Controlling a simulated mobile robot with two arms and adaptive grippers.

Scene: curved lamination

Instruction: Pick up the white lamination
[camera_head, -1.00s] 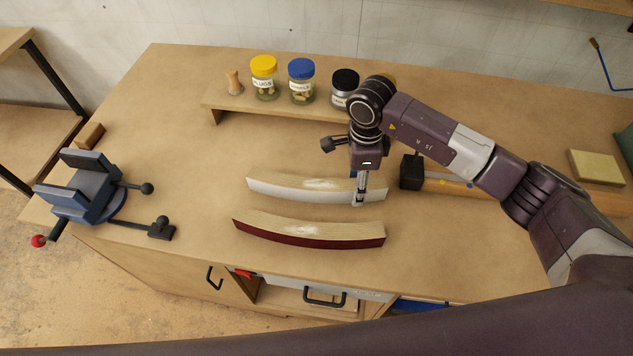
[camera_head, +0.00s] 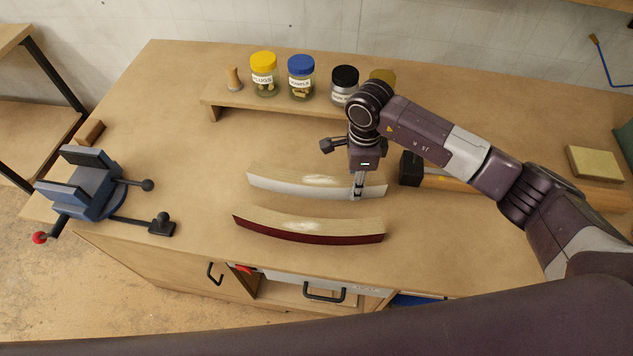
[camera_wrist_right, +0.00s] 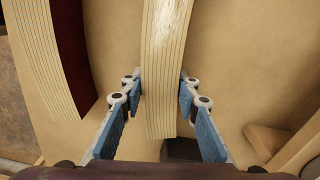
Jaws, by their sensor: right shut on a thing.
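The white lamination (camera_head: 290,188) is a curved strip with a white side face and a pale, layered wood top. It lies on the workbench, behind the dark red lamination (camera_head: 300,234). My right gripper (camera_head: 357,192) points down and is shut on the white lamination near its right end. In the right wrist view the fingers (camera_wrist_right: 160,90) stand on both sides of the pale strip (camera_wrist_right: 165,50). The strip's part between the fingers is partly hidden in the head view. My left gripper is not in view.
Jars with yellow (camera_head: 264,78), blue (camera_head: 301,80) and black (camera_head: 344,86) lids stand on a low wooden riser (camera_head: 225,103) behind. A mallet-like tool (camera_head: 411,168) lies right of the gripper. A blue vise (camera_head: 88,190) is at the left. Bare bench (camera_head: 190,160) lies between.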

